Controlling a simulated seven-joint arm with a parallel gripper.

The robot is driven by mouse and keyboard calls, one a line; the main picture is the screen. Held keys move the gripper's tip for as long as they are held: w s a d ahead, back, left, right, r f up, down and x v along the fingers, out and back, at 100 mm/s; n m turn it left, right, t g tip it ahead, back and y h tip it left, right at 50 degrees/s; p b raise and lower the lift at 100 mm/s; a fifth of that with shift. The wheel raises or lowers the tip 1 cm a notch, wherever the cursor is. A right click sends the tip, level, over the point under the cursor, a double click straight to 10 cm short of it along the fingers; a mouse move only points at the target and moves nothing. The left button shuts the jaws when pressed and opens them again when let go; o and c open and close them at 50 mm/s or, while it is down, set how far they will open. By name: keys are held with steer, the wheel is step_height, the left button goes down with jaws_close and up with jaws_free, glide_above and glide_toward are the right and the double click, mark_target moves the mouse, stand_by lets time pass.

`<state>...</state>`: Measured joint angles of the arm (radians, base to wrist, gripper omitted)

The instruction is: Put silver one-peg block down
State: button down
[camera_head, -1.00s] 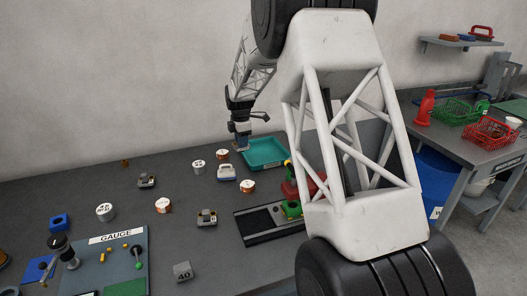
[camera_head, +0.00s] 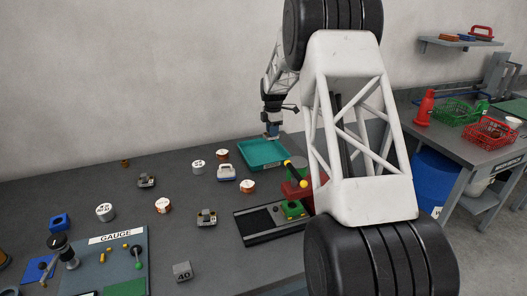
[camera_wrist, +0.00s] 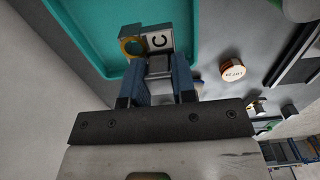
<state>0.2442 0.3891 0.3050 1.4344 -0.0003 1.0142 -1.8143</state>
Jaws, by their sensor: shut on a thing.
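My gripper (camera_head: 272,134) is above the teal tray (camera_head: 241,156), near its far side in the head view. In the wrist view my gripper (camera_wrist: 160,82) is shut on a silver block (camera_wrist: 158,66).
Several coils stand on the dark table, such as a copper one (camera_head: 247,186) near the tray. A green-and-red fixture (camera_head: 292,208) stands at right. A "40" block (camera_head: 182,271) lies at the front.

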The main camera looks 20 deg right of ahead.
mark_target(272, 140)
steer(key=shift+f, duration=2.45)
steer(key=shift+f, duration=0.1)
steer(key=shift+f, duration=2.4)
steer(key=shift+f, duration=0.1)
steer(key=c, duration=0.9)
jaws_free()
steer(key=shift+f, duration=0.1)
step_height(272, 140, up, 12)
steer(key=shift+r, duration=0.15)
